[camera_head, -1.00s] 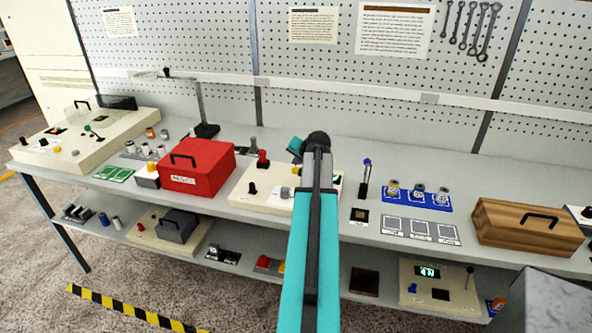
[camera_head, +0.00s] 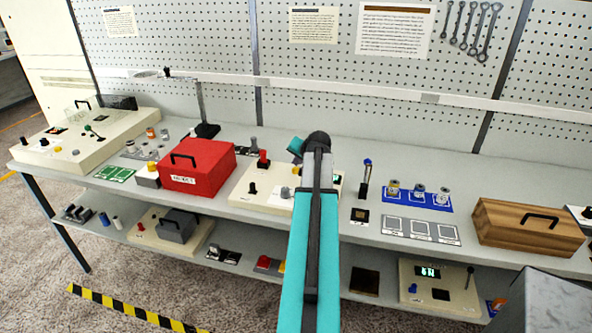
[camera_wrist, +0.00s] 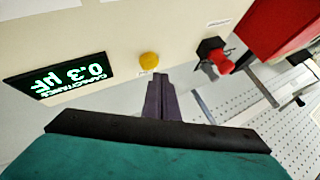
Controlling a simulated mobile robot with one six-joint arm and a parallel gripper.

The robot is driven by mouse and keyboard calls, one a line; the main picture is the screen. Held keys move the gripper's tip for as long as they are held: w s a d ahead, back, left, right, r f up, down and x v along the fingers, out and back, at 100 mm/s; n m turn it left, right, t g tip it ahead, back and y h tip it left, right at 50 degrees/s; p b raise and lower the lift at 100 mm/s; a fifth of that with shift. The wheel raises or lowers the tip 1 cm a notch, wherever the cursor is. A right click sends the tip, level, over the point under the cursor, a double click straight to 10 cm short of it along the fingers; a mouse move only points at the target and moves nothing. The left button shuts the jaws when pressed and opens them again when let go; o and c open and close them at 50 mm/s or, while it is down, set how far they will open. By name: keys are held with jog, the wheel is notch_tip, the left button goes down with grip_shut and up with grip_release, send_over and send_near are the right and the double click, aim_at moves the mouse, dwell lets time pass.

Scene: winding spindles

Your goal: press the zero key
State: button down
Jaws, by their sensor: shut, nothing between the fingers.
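A round yellow key (camera_wrist: 149,60) stands on a beige panel (camera_wrist: 130,28) in the wrist view; a small label beside it is too small to read. I take it for the zero key. A dark display (camera_wrist: 60,76) with green digits, seen upside down, reads about 0.3 under the word capacitance. My gripper (camera_wrist: 157,76) is shut and empty, its fingertips close by the yellow key; I cannot tell whether they touch.
A black switch with a red lever (camera_wrist: 217,60) sits right of the key in the wrist view. A red box (camera_head: 205,165) stands left of the panel in the head view. A blue tray (camera_head: 437,203) with several cylinders and a wooden box (camera_head: 500,236) are to the right.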

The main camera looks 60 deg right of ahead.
aim_at(297, 171)
jog(key=shift+f, duration=0.2)
jog(key=shift+f+b, duration=0.25)
jog(key=shift+b, duration=0.05)
jog(key=shift+f+b, duration=0.35)
jog(key=shift+f, duration=0.15)
dwell(1.1)
jog(key=shift+r, duration=0.1)
jog(key=shift+r+p, duration=0.5)
jog(key=shift+r, duration=0.35)
jog(key=shift+r, duration=0.1)
jog(key=shift+r+p, duration=1.25)
jog(key=shift+r, duration=1.15)
